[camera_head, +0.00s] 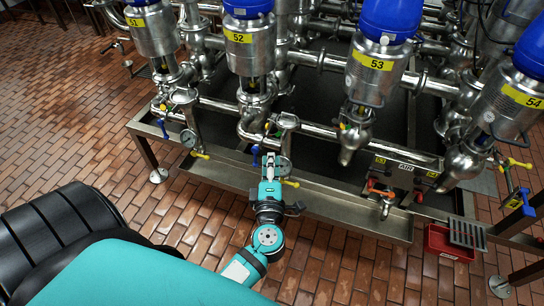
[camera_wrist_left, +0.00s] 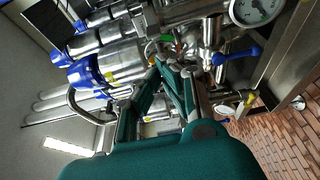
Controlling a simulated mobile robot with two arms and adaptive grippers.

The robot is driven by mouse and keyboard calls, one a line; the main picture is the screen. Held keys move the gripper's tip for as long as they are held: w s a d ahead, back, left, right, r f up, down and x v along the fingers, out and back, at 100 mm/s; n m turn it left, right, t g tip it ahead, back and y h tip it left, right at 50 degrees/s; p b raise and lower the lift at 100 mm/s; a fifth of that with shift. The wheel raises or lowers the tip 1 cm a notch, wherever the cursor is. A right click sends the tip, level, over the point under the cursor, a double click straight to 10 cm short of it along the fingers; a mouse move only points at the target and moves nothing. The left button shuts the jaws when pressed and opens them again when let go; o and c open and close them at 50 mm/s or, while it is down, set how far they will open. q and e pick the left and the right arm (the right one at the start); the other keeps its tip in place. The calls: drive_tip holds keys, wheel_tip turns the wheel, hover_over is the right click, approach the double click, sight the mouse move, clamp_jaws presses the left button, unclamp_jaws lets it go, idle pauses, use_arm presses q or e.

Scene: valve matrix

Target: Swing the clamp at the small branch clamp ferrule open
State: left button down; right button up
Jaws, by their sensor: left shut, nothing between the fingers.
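My left gripper (camera_head: 269,160) is shut and empty at the front edge of the valve frame, below valve 52 (camera_head: 249,45). In the left wrist view, its dark teal fingers (camera_wrist_left: 163,66) come together in front of steel fittings. A small steel branch pipe (camera_head: 285,122) stands just behind the fingertips in the head view. I cannot make out the clamp on its ferrule clearly; the gripper partly covers this spot. A blue handle (camera_head: 255,155) is just left of the fingers, and it also shows in the left wrist view (camera_wrist_left: 240,52). My right gripper is not in view.
A pressure gauge (camera_head: 284,167) and a yellow handle (camera_head: 291,183) are close to the right of the gripper. Valve 51 (camera_head: 153,28) is to the left, valve 53 (camera_head: 376,66) to the right. A red bin (camera_head: 446,243) stands at the lower right. The brick floor in front is clear.

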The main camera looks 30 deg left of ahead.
use_arm(q)
drive_tip(key=x, duration=0.7)
drive_tip(key=shift+w, duration=0.2)
drive_tip(key=shift+a+p, duration=0.15)
drive_tip(key=shift+p, duration=0.15)
